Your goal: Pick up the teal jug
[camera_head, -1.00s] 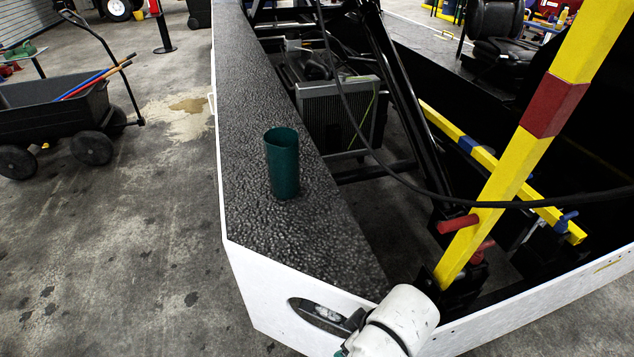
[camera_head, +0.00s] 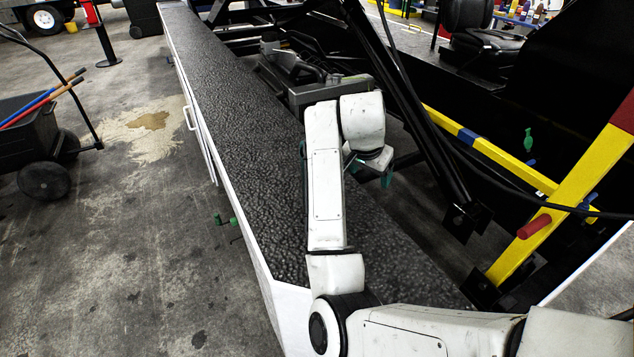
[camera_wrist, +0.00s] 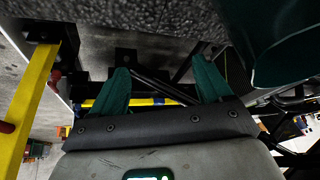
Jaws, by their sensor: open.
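The teal jug (camera_wrist: 283,45) fills the upper right corner of the wrist view, cut off by the frame edge, close to the camera. It stands beside my gripper's right-hand finger, not between the fingers. In the head view my white arm hides nearly all of the jug; only a thin teal sliver (camera_head: 303,150) shows at the arm's left edge, above the dark textured ledge (camera_head: 235,110). My gripper (camera_wrist: 163,85) has two green fingers spread wide apart with nothing between them. In the head view my gripper is partly hidden behind my wrist, with a green finger (camera_head: 387,178) showing.
Black frame bars and a yellow-and-blue bar (camera_head: 480,145) lie right of the ledge. A yellow post (camera_head: 560,205) with a red handle slants at the right. A black cable runs nearby. A dark cart (camera_head: 25,130) stands on the floor at left. The ledge's far part is clear.

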